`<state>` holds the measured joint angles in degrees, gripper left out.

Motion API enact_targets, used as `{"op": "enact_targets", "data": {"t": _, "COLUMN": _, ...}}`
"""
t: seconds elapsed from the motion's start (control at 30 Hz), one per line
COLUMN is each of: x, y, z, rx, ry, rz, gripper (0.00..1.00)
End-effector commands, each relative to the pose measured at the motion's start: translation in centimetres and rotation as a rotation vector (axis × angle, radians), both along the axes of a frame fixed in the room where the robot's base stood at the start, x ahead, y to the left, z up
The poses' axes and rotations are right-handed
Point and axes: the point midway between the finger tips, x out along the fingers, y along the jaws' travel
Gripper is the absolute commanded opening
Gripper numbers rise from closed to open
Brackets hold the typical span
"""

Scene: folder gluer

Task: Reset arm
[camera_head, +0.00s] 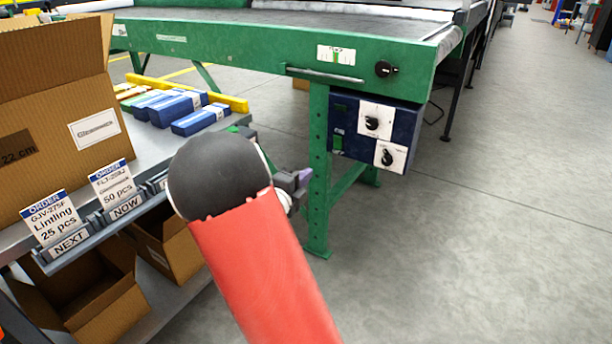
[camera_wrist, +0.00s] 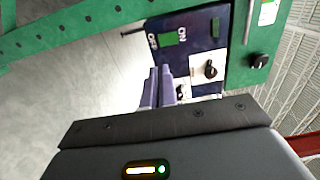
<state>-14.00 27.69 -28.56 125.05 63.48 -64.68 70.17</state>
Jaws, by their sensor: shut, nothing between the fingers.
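My red and black arm reaches up the middle of the head view and covers much of my gripper, whose purple fingertip (camera_head: 304,175) shows just right of the wrist. In the wrist view my gripper (camera_wrist: 158,82) has its two purple fingers side by side, shut and empty. The fingers point toward the dark blue control box (camera_wrist: 190,45), which also shows in the head view (camera_head: 350,137) on the leg of the green machine (camera_head: 230,48). The box carries two black knobs on white plates and a green switch. In the head view the fingertip is apart from the box.
A shelf at left holds a large cardboard box (camera_head: 60,120) and blue cartons (camera_head: 175,106). Order cards (camera_head: 115,185) stand on its front rail, with open boxes (camera_head: 75,290) below. Grey floor (camera_head: 500,240) at right is clear.

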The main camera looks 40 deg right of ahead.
Motion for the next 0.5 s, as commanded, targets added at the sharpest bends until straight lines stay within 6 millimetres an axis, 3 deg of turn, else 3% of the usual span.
{"op": "enact_targets", "data": {"t": 0.37, "x": 0.2, "y": 0.2, "z": 0.2, "rx": 0.016, "ry": 0.014, "rz": 0.020, "gripper": 0.00}}
{"op": "enact_targets", "data": {"t": 0.5, "x": 1.6, "y": 2.2, "z": 1.6, "rx": 0.107, "ry": 0.110, "rz": 0.169, "gripper": 0.00}}
